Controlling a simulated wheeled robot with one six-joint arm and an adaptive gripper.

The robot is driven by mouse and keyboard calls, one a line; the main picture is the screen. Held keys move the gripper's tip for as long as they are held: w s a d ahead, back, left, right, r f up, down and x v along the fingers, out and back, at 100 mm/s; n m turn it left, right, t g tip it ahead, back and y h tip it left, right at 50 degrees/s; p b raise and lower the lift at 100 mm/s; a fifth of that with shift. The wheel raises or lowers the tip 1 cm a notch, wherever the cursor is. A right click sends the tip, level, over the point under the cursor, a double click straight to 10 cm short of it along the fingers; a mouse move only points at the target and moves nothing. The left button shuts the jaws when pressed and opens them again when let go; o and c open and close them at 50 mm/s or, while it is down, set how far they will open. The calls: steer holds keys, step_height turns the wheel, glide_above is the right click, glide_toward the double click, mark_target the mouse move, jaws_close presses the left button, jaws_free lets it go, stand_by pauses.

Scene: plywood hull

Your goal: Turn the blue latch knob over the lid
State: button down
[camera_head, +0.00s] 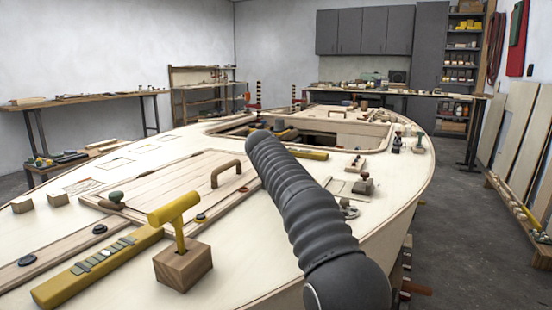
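The wooden lid (175,187) lies flat on the pale plywood deck and has a brown arched handle (229,172) near its right end. A dark round knob (200,218) with an orange-brown base sits at its near edge. Another dark knob (243,189) is at the near right corner. They look blue-black, and I cannot tell which is the blue latch knob or how either is turned. A green knob with a brown lever (115,198) is at the lid's left edge. My dark ribbed arm crosses the middle foreground and hides deck behind it. My gripper is not in view.
A yellow T-handle (174,212) stands upright in a wooden block (183,266) close to the lid's near edge. A yellow level-like bar (95,269) lies to its left. An open hatch (330,137) is farther back. Bare deck (260,235) shows right of the block.

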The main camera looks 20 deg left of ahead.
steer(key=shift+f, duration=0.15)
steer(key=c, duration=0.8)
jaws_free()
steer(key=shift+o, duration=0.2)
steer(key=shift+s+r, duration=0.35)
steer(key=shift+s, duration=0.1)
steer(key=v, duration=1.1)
